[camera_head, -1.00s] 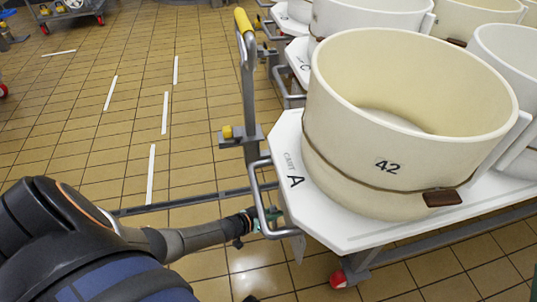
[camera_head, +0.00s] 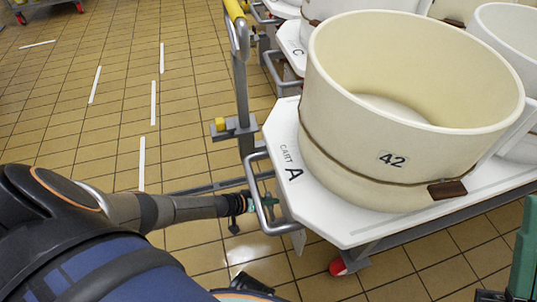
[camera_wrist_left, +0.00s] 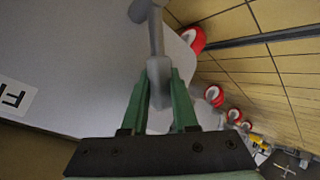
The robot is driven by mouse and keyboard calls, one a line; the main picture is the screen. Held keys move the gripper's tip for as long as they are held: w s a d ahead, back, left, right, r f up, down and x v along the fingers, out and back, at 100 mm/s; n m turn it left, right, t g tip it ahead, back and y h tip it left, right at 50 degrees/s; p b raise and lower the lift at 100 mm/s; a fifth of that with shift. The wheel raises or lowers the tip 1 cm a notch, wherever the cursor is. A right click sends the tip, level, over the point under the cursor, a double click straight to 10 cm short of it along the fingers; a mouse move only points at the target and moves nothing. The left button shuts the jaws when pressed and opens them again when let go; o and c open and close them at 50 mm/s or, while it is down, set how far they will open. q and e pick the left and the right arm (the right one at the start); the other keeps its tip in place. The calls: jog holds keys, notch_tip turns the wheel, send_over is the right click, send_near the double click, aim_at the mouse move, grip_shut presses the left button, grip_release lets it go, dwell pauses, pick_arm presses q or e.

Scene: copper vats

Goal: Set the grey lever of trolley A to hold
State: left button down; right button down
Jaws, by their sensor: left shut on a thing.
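Trolley A (camera_head: 335,226) is a white cart marked "CART A" at the right in the head view, with a large cream vat numbered 42 on it. My left gripper (camera_head: 262,202) is at its near left edge, beside the bent grey metal loop. In the left wrist view the green fingers of my left gripper (camera_wrist_left: 160,92) are shut on a grey lever (camera_wrist_left: 157,70), which runs up to a rounded end. In the head view the lever is too small and hidden to make out. A green part of my right gripper (camera_head: 524,255) shows at the right edge; its fingertips are not clear.
An upright post with a yellow grip (camera_head: 234,12) stands at the cart's left end. Cart C (camera_head: 292,42) and more vats stand behind. Red wheels (camera_wrist_left: 191,40) show in the left wrist view.

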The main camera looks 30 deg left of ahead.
pick_arm(q)
jog(key=shift+w, duration=0.15)
jog(key=c, duration=1)
grip_release()
